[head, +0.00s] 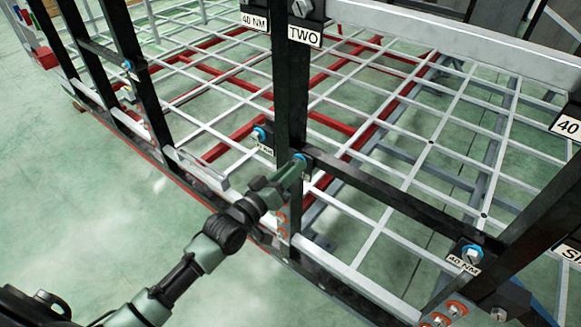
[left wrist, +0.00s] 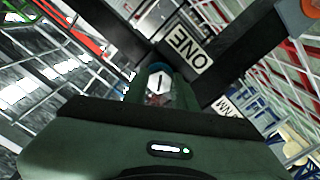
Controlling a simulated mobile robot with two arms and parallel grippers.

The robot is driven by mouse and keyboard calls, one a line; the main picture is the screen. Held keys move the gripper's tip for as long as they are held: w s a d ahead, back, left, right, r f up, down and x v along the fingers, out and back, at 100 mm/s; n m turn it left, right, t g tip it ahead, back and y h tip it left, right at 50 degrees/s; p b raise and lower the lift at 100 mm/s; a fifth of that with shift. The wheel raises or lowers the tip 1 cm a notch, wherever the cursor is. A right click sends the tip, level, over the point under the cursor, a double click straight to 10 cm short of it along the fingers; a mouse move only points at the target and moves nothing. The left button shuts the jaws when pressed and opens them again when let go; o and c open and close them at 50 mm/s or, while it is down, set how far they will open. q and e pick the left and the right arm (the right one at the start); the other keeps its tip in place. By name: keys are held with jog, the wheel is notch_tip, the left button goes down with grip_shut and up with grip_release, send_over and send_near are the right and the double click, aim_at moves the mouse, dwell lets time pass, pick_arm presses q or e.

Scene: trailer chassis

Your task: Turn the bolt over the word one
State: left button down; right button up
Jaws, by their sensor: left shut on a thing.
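My left gripper (head: 298,166) reaches in from the lower left to a joint on the black upright post (head: 291,90). It is shut on a bolt there, whose blue ring (head: 303,157) shows at the fingertips. In the left wrist view, the bolt's pale hex head (left wrist: 158,80) sits between the two green fingers. The label reading ONE (left wrist: 188,48) appears beside the bolt, upside down and tilted. In the head view that label is hidden by the gripper and arm. My right gripper is not in view.
Another blue-ringed bolt (head: 261,134) with a 40 NM label is close by, left of the post. Another bolt (head: 471,254) sits at lower right. A TWO label (head: 305,35) is higher up. Black beams and the white grid surround the gripper; open green floor lies left.

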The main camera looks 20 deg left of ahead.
pick_arm(q)
jog(key=shift+w+r+n, duration=0.1)
jog(key=shift+r+n, duration=0.1)
jog(key=shift+n, duration=0.55)
jog(key=shift+r+n, duration=0.15)
jog(key=shift+n, duration=0.6)
jog(key=c, duration=1.4)
grip_release()
jog(key=shift+o, duration=1.4)
jog(key=shift+w+d+f, duration=0.1)
jog(key=shift+d, duration=0.05)
jog(key=b+v, duration=0.2)
jog(key=v, duration=0.5)
jog(key=shift+s+f, duration=0.15)
jog(key=shift+s, duration=0.1)
